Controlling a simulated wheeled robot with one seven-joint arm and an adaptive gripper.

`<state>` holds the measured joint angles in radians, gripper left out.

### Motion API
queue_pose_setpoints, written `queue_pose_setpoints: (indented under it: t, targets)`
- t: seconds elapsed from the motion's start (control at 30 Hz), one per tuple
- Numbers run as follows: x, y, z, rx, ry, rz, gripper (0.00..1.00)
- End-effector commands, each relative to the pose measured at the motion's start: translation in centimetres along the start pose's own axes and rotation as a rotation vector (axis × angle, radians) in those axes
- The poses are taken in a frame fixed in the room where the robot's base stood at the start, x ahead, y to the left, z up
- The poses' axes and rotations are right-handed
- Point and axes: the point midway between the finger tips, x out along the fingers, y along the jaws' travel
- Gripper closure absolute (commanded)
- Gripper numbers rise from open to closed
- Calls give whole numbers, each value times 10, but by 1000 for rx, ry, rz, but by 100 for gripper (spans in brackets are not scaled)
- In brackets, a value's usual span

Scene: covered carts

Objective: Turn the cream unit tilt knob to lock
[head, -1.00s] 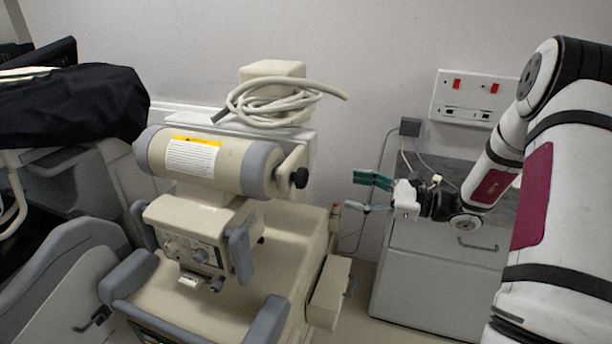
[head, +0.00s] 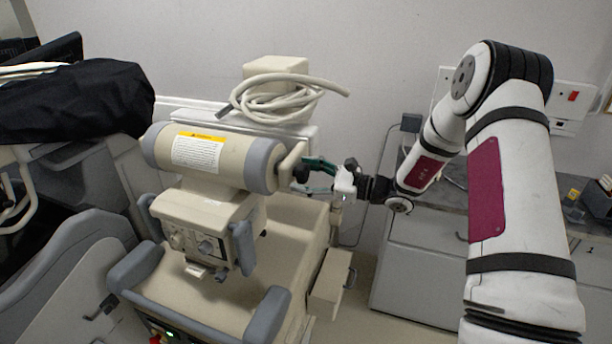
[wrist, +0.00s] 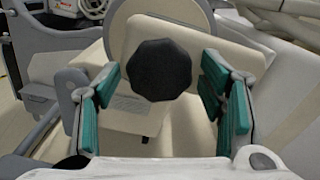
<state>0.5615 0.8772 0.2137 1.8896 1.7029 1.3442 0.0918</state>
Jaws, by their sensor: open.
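The cream unit (head: 235,158) stands in the middle of the head view, a cream cylinder with grey bands on a cream body. Its tilt knob, black and many-sided, sits on a cream bracket at the cylinder's right end; in the wrist view the knob (wrist: 160,70) is in the upper middle, facing me. My gripper (head: 312,174) is at the knob's right in the head view. In the wrist view its teal-padded fingers (wrist: 160,98) are open, one to each side of the knob, with a gap on both sides. I cannot tell how deep the knob sits between them.
A coiled cream cable (head: 280,100) lies on top behind the cylinder. A black cover (head: 80,98) drapes a cart at left. A grey cabinet (head: 415,262) stands behind my arm. A cream box (head: 330,282) juts from the unit's right side.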

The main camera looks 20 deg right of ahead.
Motion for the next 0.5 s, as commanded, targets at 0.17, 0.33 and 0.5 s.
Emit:
queue_pose_setpoints:
  t: [0.17,0.33,0.5]
  targets:
    - [1,0,0,0,0,0,36]
    - [1,0,0,0,0,0,57]
    - [1,0,0,0,0,0,85]
